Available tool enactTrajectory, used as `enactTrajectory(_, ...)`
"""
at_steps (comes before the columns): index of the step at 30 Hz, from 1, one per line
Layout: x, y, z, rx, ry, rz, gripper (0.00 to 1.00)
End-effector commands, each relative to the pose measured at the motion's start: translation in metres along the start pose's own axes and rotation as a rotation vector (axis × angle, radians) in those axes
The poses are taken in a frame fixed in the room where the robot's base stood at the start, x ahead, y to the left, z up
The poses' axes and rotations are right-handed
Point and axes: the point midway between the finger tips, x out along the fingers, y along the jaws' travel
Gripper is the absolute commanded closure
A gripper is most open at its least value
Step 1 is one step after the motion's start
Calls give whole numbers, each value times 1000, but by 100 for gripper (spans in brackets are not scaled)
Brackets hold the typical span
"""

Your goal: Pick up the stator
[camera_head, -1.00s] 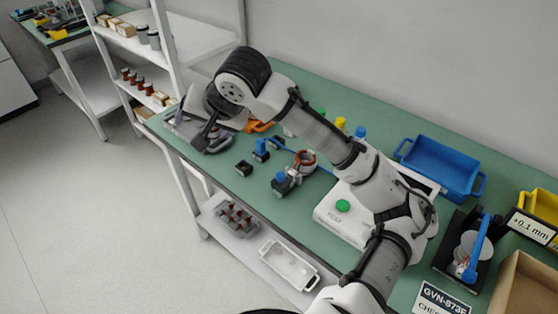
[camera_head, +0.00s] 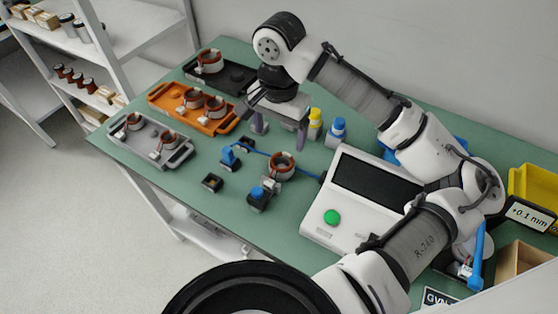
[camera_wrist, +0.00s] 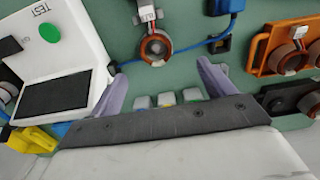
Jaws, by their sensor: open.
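A stator with a copper-coloured ring (camera_head: 282,164) sits at a small fixture on the green table, left of the white tester. In the wrist view this ring (camera_wrist: 156,48) lies ahead of and roughly between my fingers. More stators sit in trays: two (camera_head: 204,100) in the orange tray (camera_head: 160,104), two (camera_head: 150,134) in the grey tray (camera_head: 186,155) and one (camera_head: 209,60) in the black tray (camera_head: 192,72). My gripper (camera_head: 280,132) is open and empty, pointing down with purple fingers. Its spread fingers also show in the wrist view (camera_wrist: 164,78).
The white tester (camera_head: 340,210) has a dark screen and green button. Blue-topped clamps (camera_head: 258,197) and a blue cable stand near the stator. Bottles (camera_head: 316,124) stand behind my gripper. A yellow bin (camera_head: 530,185) is at the right. Table room is free at front left.

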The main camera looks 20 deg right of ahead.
Motion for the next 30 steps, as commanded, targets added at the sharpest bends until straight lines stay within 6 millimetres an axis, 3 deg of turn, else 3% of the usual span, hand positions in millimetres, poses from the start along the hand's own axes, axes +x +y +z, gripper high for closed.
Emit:
enactTrajectory(6,41,1,0,1,-2,1,19)
enactTrajectory(14,59,2,2,-1,1,0,19)
enactTrajectory(24,102,8,8,-1,-1,0,19)
enactTrajectory(30,107,8,7,-1,1,0,19)
